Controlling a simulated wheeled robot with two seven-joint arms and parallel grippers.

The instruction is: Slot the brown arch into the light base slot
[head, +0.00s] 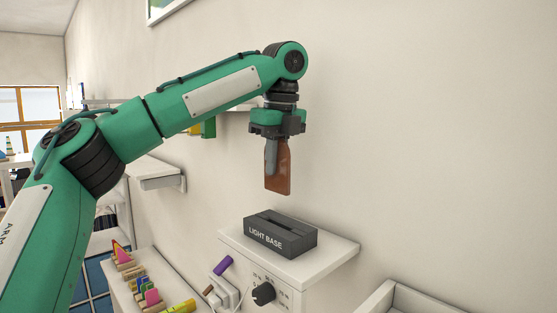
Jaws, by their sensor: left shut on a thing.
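The brown arch (281,177) is a flat, upright brown piece held in my left gripper (272,150). The gripper points straight down and is shut on the arch's upper part, which the fingers partly hide. The arch's lower end hangs free in the air above the light base (281,237). The light base is a dark grey block lettered LIGHT BASE, with a long slot along its top. It stands on a white cabinet top, and a visible gap separates it from the arch. My right gripper is out of view.
The white cabinet top (328,252) has a black knob (263,293) on its front. A lower bench at left holds several small coloured pieces in wooden stands (124,262). A purple cylinder (223,265) is left of the cabinet. A plain wall stands close behind; a white-edged surface is at lower right.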

